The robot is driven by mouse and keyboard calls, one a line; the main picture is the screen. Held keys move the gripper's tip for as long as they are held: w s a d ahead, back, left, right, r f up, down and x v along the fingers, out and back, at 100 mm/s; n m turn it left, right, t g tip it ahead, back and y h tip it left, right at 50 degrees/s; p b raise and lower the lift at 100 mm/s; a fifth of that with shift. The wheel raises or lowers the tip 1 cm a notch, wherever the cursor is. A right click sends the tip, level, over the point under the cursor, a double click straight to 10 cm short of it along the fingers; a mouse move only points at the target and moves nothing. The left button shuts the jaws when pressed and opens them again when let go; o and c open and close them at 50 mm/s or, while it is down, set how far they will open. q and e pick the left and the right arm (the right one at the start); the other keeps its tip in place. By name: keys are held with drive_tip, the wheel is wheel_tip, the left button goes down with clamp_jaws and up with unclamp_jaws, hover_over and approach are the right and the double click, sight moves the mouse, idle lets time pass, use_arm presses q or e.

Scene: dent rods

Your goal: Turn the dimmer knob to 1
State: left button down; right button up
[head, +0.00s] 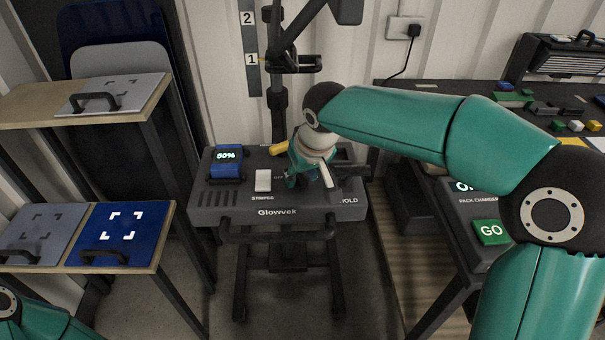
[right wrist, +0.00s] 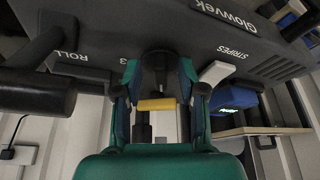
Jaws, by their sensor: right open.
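The dark grey Glowvek console (head: 277,212) stands against the wall, with a white STRIPES switch (head: 263,181) on its top. My right gripper (head: 307,178) is over the console, right of that switch, and hides part of the top in the head view. In the right wrist view its open fingers (right wrist: 160,78) are spread on both sides of a dark rounded part (right wrist: 158,61), which looks like the dimmer knob. I cannot tell whether they touch it. The knob's setting is not readable. My left gripper is out of view.
A blue unit (head: 227,161) reading 50% sits on the console's left. A yellow part (head: 279,148) shows behind my right gripper. A dark post with a numbered scale (head: 250,60) rises behind. A shelf with panels (head: 122,232) stands left; a bench with a green GO button (head: 491,232) stands right.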

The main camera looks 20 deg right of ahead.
drive_tip(key=v, duration=1.1)
drive_tip(key=shift+s+r, duration=0.2)
drive_tip(key=shift+r, duration=0.1)
